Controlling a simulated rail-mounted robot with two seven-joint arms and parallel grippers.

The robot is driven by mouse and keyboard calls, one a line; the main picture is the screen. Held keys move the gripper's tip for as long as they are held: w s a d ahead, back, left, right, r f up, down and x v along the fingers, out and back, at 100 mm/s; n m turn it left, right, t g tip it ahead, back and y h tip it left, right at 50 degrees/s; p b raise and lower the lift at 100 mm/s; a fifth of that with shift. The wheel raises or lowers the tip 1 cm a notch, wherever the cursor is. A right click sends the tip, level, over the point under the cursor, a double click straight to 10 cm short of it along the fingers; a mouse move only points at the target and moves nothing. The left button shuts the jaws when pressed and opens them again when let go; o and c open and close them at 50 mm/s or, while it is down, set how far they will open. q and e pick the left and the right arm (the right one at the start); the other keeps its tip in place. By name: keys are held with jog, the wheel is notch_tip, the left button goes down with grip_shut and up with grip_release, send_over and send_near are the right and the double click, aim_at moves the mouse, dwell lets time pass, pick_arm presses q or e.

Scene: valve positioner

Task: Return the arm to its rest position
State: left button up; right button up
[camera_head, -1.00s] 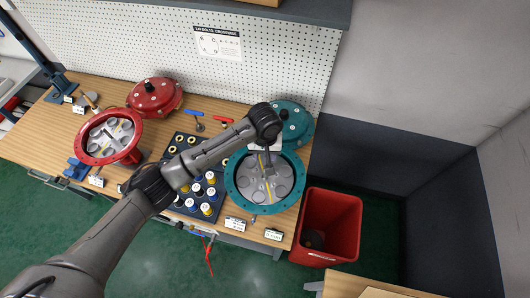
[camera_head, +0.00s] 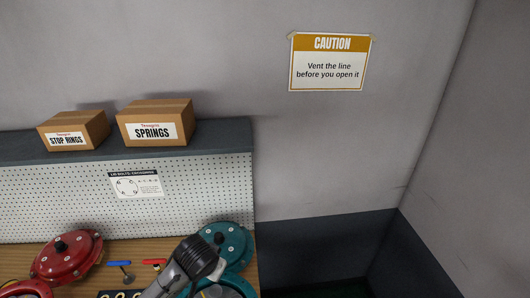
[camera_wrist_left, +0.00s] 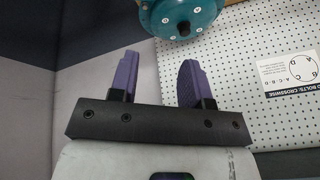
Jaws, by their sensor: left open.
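My left arm (camera_head: 190,262) comes in at the bottom of the head view, over the right part of the bench by the teal lid. The left gripper's fingers are not clear there. In the left wrist view my left gripper (camera_wrist_left: 156,68) shows two purple fingers spread apart, with nothing between them. The teal domed lid (camera_head: 232,243) stands at the back right of the bench and also shows at the top of the wrist view (camera_wrist_left: 184,14). Part of the teal housing (camera_head: 218,290) shows at the bottom edge. My right gripper is not in view.
A red domed lid (camera_head: 68,256) sits on the bench at left, with a red housing rim (camera_head: 24,288) below it. Blue (camera_head: 119,263) and red (camera_head: 154,262) handled tools lie between the lids. A pegboard (camera_head: 60,205) and a shelf with two boxes (camera_head: 155,123) stand behind.

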pick_arm(q)
notch_tip(320, 180, up, 11)
jog(key=s+d+m+t+h, duration=0.1)
jog(key=m+t, duration=0.1)
jog(key=t, duration=0.3)
jog(key=s+a+r+t+p, duration=0.1)
jog(key=s+a+r+p, duration=0.1)
jog(key=s, duration=0.4)
jog(key=s+a+f+n+g+p, duration=0.1)
jog(key=s+a+f+g+p, duration=0.1)
jog(key=s+f, duration=0.4)
jog(key=s+a+f+n+g+p, duration=0.1)
jog(key=s+f, duration=0.5)
jog(key=s, duration=0.8)
jog(key=s+a+f+n+g+p, duration=0.2)
jog(key=s+f, duration=0.4)
jog(key=s, duration=0.4)
jog(key=shift+a+f+n+g+y+p, duration=0.25)
jog(key=shift+a+n+g, duration=0.25)
jog(key=shift+g, duration=0.6)
